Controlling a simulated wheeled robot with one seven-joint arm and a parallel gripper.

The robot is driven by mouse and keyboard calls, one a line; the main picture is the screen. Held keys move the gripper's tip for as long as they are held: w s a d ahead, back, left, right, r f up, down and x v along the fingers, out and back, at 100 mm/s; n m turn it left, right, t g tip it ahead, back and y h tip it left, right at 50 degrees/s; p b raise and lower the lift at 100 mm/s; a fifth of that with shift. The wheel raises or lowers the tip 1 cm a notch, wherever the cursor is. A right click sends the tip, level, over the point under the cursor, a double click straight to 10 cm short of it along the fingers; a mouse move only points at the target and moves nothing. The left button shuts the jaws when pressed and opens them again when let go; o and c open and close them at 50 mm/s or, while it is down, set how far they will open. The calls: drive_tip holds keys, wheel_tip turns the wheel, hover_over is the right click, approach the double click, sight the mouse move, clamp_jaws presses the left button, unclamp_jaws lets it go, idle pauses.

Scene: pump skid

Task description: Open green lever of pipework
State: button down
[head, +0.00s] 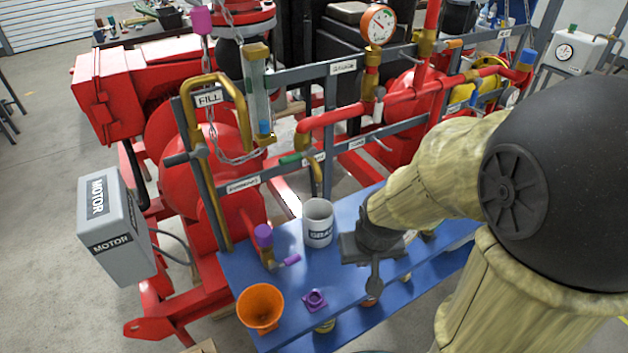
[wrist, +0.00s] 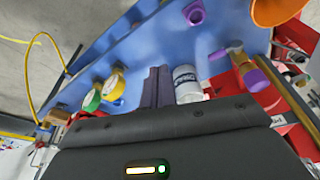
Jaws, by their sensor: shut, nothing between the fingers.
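The green lever (head: 291,159) is a short handle on the brass valve of the red pipework, low on the grey frame in the head view. It points left and slightly down from the valve. It does not show in the wrist view. My gripper (head: 373,284) is shut and empty, pointing down over the blue bench, right of and nearer than the lever, well apart from it. In the wrist view its dark fingers (wrist: 157,86) are together, with the bench beyond them.
A chain (head: 232,158) hangs left of the lever.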

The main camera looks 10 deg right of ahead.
drive_tip(key=w+a+r+n+t+y+p, duration=0.2)
drive_tip(key=w+a+r+t, duration=0.1)
drive_tip(key=w, duration=0.5)
drive_tip(key=w+a+r+n+t+y+p, duration=0.2)
drive_tip(key=w+a+r+t+y, duration=0.1)
drive_tip(key=w+t, duration=0.3)
drive_tip(key=shift+w+a+r+t, duration=0.3)
drive_tip(key=shift+w+a+r, duration=0.25)
drive_tip(key=shift+w+a, duration=0.45)
drive_tip(key=shift+w+f, duration=0.1)
drive_tip(key=shift+w, duration=0.15)
